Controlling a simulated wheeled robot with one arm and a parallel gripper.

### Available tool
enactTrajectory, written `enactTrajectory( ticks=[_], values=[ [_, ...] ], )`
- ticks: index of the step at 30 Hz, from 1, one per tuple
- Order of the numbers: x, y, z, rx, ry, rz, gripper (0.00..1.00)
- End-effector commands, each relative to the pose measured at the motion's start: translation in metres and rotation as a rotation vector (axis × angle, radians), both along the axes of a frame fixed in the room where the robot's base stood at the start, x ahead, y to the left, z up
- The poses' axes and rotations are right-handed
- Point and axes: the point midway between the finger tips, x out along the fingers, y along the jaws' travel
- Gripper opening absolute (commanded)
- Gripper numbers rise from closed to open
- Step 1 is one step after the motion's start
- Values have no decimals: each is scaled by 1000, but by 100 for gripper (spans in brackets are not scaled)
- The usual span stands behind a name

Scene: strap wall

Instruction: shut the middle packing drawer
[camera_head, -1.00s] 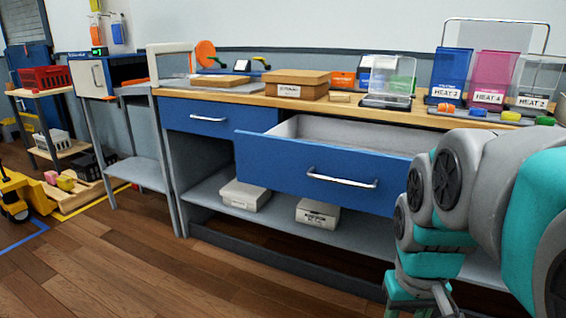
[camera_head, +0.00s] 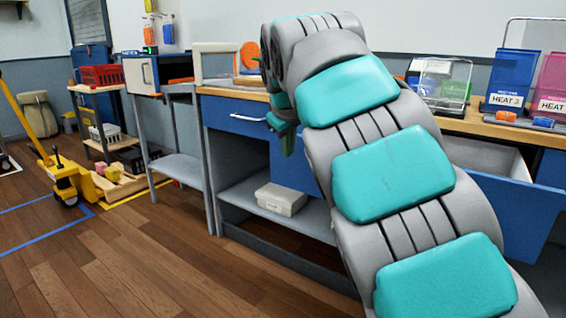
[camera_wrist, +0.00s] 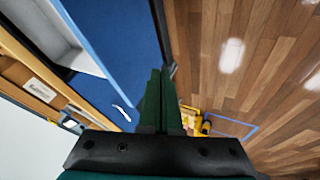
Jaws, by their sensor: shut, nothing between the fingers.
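The middle packing drawer stands pulled out from the bench. Its blue front (camera_head: 522,205) shows to the right of my arm in the head view, and its pale inside shows above. My arm hides most of the front, including its handle. In the wrist view, the blue drawer front (camera_wrist: 115,30) fills the upper left, with its rim and pale inside beside it. My gripper (camera_wrist: 160,72) is shut and empty, with its fingers just in front of the blue face. I cannot tell whether they touch it. In the head view, my gripper (camera_head: 287,142) hangs near the drawer's left end.
A closed blue drawer (camera_head: 236,117) with a bar handle is to the left. A grey box (camera_head: 281,198) lies on the lower shelf. Wooden floor (camera_head: 170,260) is free in front.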

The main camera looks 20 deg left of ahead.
Motion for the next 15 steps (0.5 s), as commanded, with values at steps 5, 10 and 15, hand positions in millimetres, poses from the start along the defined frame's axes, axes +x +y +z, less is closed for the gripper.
enactTrajectory(
  ticks=[5,10,15],
  values=[
    [-1,35,4,-8,-33,91,0],
    [0,41,2,-10,-38,107,0],
    [8,43,-10,-11,-37,106,0]
  ],
)
